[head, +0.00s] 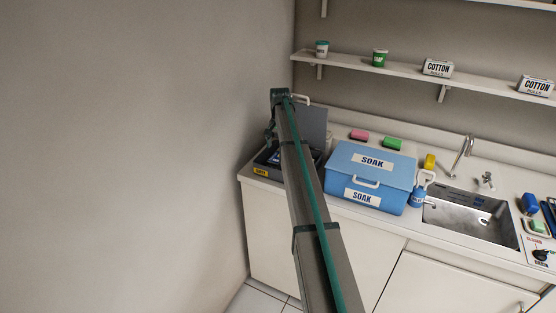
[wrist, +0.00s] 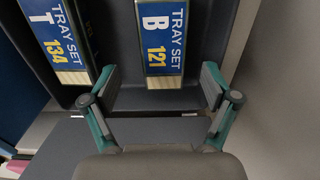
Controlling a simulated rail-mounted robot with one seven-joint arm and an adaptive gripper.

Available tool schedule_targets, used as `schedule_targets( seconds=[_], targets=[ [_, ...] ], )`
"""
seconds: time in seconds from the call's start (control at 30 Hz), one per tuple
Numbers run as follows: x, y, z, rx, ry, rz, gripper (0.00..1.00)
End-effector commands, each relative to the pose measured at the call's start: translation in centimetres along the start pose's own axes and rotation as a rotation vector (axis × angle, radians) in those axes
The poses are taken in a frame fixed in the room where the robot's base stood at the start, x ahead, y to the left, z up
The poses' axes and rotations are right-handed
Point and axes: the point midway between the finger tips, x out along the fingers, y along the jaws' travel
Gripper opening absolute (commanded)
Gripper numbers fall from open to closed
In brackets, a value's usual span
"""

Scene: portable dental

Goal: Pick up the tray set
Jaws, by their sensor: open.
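In the wrist view two tray sets with blue, white and yellow labels lie in a dark grey container (wrist: 185,98). One tray set, marked B 121 (wrist: 163,38), is at the middle; the other, marked T 134 (wrist: 55,38), is to its left. My gripper (wrist: 158,80) is open and empty, its fingers spread to either side of the near end of the B 121 set. I cannot tell how far the fingertips are above it. In the head view my arm hides most of the open dark box (head: 262,168) with a yellow label at the counter's left end.
A blue SOAK box (head: 370,170) stands right of the dark box, with a blue bottle (head: 418,195) and a sink (head: 470,218) beyond. Pink (head: 359,135) and green (head: 393,144) items lie behind it. A shelf (head: 410,75) runs above. A wall closes the left side.

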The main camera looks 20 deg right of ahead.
Motion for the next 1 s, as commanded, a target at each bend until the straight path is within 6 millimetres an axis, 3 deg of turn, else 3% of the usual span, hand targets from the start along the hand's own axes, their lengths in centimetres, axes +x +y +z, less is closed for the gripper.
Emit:
schedule_targets(
  seconds=[0.27,0.6,0.83,1.0],
  targets=[
    [1.6,-0.1,0.2,0.000,-0.001,0.000,0.86],
    [5.6,-0.3,0.3,0.000,0.000,0.000,0.86],
    [6.0,-0.4,0.3,0.000,0.001,-0.001,0.86],
    [6.0,-0.4,0.3,0.000,0.001,-0.001,0.60]
  ],
)
